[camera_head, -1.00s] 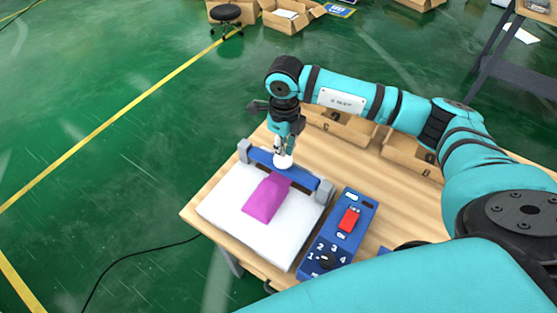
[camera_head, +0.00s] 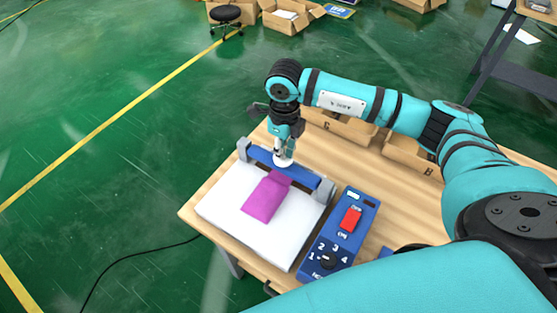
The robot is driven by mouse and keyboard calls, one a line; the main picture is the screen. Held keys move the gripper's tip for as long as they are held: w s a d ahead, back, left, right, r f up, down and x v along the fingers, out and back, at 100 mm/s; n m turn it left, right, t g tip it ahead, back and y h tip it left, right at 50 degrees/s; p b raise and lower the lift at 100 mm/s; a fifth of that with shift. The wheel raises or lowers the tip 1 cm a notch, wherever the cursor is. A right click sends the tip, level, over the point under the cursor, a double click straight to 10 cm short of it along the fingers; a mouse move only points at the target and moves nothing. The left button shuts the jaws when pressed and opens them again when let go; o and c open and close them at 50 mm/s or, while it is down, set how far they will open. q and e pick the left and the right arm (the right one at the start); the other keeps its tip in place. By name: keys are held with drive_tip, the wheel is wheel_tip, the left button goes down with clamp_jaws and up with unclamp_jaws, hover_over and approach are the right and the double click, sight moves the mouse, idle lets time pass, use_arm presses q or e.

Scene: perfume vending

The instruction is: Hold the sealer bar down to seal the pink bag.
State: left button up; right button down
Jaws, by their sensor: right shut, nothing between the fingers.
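The pink bag (camera_head: 266,196) lies flat on the white bed of the sealer (camera_head: 228,207), its far end at the blue sealer bar (camera_head: 311,180). The bar runs between two grey end brackets. My right gripper (camera_head: 283,160) points down over the middle of the bar, at a white round knob on it. It is shut with nothing between the fingers, and its tips appear to touch the knob. The left gripper is not in view.
A blue control box (camera_head: 343,233) with a red switch and a numbered dial stands right of the sealer. Cardboard boxes (camera_head: 340,124) stand at the back of the wooden table (camera_head: 366,176). A black stool (camera_head: 225,14) is on the green floor.

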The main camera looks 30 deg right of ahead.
drive_tip(key=shift+f+b, duration=1.3)
drive_tip(key=shift+f, duration=0.35)
drive_tip(key=shift+s+f, duration=0.15)
idle(0.8)
wheel_tip(320, 180, up, 2)
drive_tip(key=shift+r+p, duration=0.1)
drive_tip(key=shift+p, duration=0.3)
drive_tip(key=shift+r+p, duration=1.85)
drive_tip(key=shift+r, duration=1.75)
drive_tip(key=shift+f, duration=0.1)
